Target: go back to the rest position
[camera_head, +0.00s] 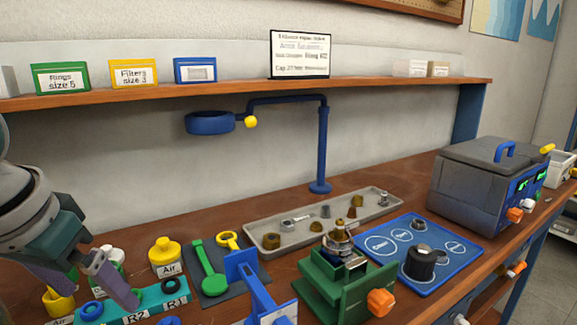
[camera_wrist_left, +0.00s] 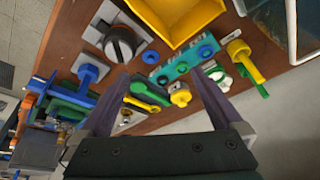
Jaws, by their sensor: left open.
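My left gripper (camera_head: 98,292) is at the lower left of the head view, low over the left part of the bench. Its fingers are apart with nothing between them. In the left wrist view its two fingers (camera_wrist_left: 160,95) spread above the bench items, near a teal ring holder (camera_wrist_left: 180,67) and a yellow-topped bottle (camera_wrist_left: 181,94). The teal holder marked R2 and R1 (camera_head: 150,303) lies just right of the fingers in the head view. I cannot tell whether a finger touches it. My right gripper is not in view.
The yellow Air bottle (camera_head: 165,257), green tool on a dark mat (camera_head: 208,275), green vise (camera_head: 340,285), parts tray (camera_head: 290,242) and blue mat (camera_head: 452,262) crowd the bench. A blue lamp post (camera_head: 322,150) and shelf (camera_head: 230,92) stand behind. A grey machine (camera_head: 470,190) is right.

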